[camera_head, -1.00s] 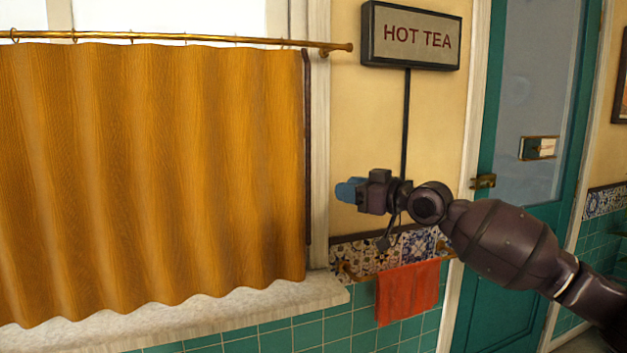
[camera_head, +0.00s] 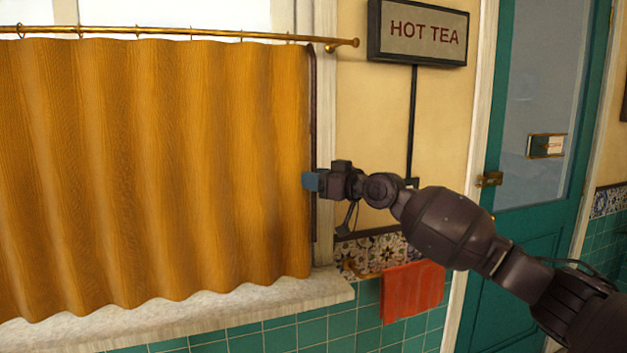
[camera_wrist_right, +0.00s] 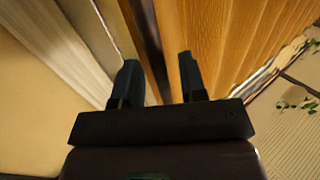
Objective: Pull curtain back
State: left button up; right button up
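The mustard-yellow curtain (camera_head: 150,170) hangs closed from a brass rod (camera_head: 190,36) across the window in the head view. A dark vertical strip (camera_head: 313,110) runs down its right edge. My right gripper (camera_head: 311,181) is at this edge, about mid-height, with its blue fingertips overlapping the curtain's edge in the picture. In the right wrist view my gripper (camera_wrist_right: 159,82) has its fingers apart, and the dark strip (camera_wrist_right: 148,45) runs down between them with gaps visible. The curtain cloth (camera_wrist_right: 235,45) lies right of the strip. My left gripper is not in view.
A white window frame (camera_head: 325,120) stands just right of the curtain, and a pale sill (camera_head: 200,312) lies below. Further right are a HOT TEA sign (camera_head: 418,32) on a dark post, a red towel (camera_head: 412,291) and a teal door (camera_head: 500,240).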

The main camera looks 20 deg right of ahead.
jog(key=shift+w+a, duration=0.25)
jog(key=shift+w, duration=0.05)
grip_shut()
